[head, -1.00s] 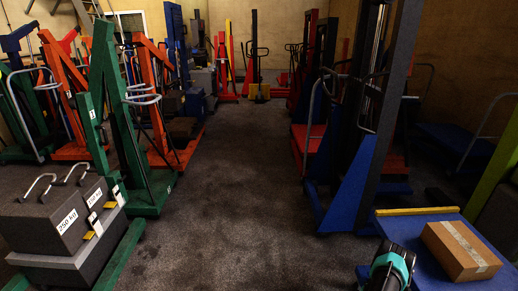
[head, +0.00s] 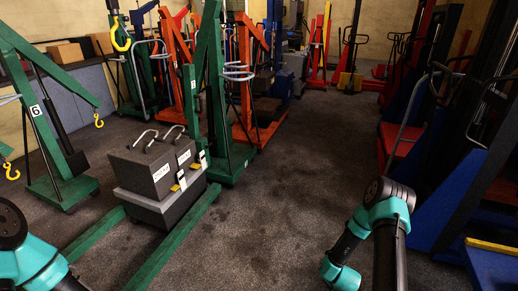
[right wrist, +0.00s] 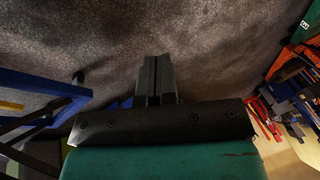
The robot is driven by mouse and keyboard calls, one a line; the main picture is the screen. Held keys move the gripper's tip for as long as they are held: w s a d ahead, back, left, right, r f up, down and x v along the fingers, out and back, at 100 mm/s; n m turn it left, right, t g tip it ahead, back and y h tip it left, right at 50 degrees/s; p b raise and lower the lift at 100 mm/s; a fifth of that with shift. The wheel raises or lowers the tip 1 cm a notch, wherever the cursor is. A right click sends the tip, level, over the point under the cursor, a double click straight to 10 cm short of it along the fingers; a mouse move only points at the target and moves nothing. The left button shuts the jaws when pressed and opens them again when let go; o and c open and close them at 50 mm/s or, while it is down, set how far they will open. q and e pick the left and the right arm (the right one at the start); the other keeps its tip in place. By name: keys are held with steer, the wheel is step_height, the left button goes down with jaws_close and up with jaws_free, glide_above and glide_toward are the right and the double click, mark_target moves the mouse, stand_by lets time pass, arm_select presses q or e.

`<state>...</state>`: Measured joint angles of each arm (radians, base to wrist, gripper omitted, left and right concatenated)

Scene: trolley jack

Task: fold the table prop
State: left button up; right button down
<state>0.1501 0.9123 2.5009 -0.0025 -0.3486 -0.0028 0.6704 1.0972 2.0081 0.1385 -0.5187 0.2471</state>
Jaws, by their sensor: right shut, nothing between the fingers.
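The blue table (head: 495,265) shows only as a corner with a yellow strip at the lower right of the head view. In the right wrist view a blue frame (right wrist: 45,85), probably the same table, is at the left, with dark bars beside it. I cannot tell which part is the prop. My right gripper (right wrist: 157,72) is shut and empty over the dark floor, apart from the blue frame. In the head view my right arm shows at the lower right, but its fingers do not. My left arm enters at the lower left; its gripper is out of view.
A green hoist's long legs (head: 175,240) reach forward with grey weight boxes (head: 155,180) between them. Another green crane with yellow hooks (head: 60,150) stands at the left. Blue lift trucks (head: 445,190) line the right. The dark floor in the middle (head: 290,160) is clear.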

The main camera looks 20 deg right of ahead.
steer(key=s+a+r+n+g+y, duration=0.1)
steer(key=a+r+n, duration=0.4)
steer(key=a, duration=0.8)
steer(key=s+a+r+n+g+y, duration=0.2)
steer(key=s+a+r+n, duration=0.3)
steer(key=a+r, duration=0.5)
steer(key=a+n+y, duration=0.1)
steer(key=a, duration=0.2)
steer(key=shift+s+g+y, duration=0.15)
steer(key=shift+g+y, duration=0.15)
